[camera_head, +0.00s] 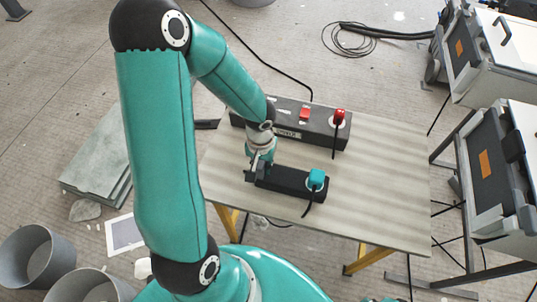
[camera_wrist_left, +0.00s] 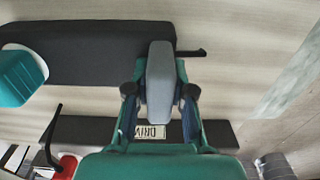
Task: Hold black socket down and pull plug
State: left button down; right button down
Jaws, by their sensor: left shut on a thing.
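The black socket (camera_head: 283,180) is a long bar lying near the front of the table (camera_head: 385,190). It also fills the upper left of the left wrist view (camera_wrist_left: 90,50). A teal plug (camera_head: 316,179) sits at its right end, with a black cord hanging down towards the table's front. In the left wrist view the plug (camera_wrist_left: 20,77) is at the left edge. My left gripper (camera_head: 256,172) points down and is shut on the socket's left end, apart from the plug. Its fingers (camera_wrist_left: 160,70) partly hide that end. My right gripper does not show.
Behind the socket lies a dark box (camera_head: 283,130) with a label, a red switch (camera_head: 304,113) and a red plug (camera_head: 339,118) with a cord. The table's right part is clear. Grey machines (camera_head: 505,165) stand beyond it; buckets (camera_head: 35,258) stand at lower left.

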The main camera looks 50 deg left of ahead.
pick_arm(q)
jog(key=c, duration=0.9)
grip_release()
